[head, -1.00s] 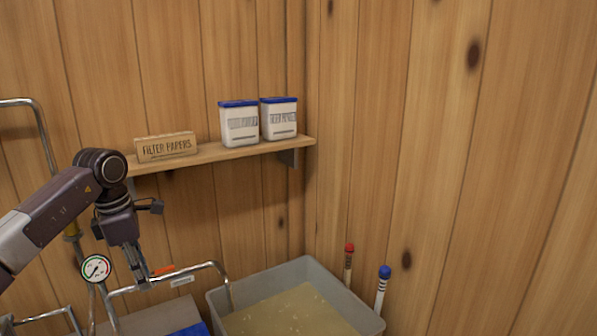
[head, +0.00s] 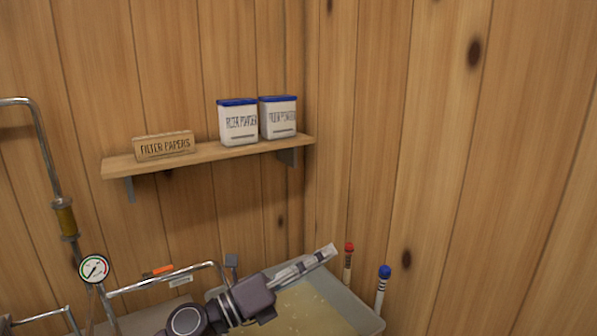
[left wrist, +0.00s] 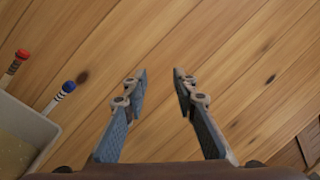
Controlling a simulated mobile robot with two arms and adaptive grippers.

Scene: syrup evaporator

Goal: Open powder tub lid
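Two white powder tubs with blue lids stand side by side on the wall shelf in the head view: the left tub (head: 239,122) and the right tub (head: 278,118). Both are labelled as filter powder, and both lids look shut. My left gripper (head: 332,250) is over the grey basin, below the shelf and to the right of the tubs, pointing up and right. In the left wrist view its two fingers (left wrist: 158,80) stand apart with nothing between them, facing the wooden wall. My right gripper is not in view.
The wooden shelf (head: 213,155) also carries a filter papers box (head: 164,146). The grey basin (head: 372,318) holds yellowish liquid. A red-topped stick (head: 348,262) and a blue-topped stick (head: 382,287) stand at its right. A pressure gauge (head: 94,268) and pipes are at left.

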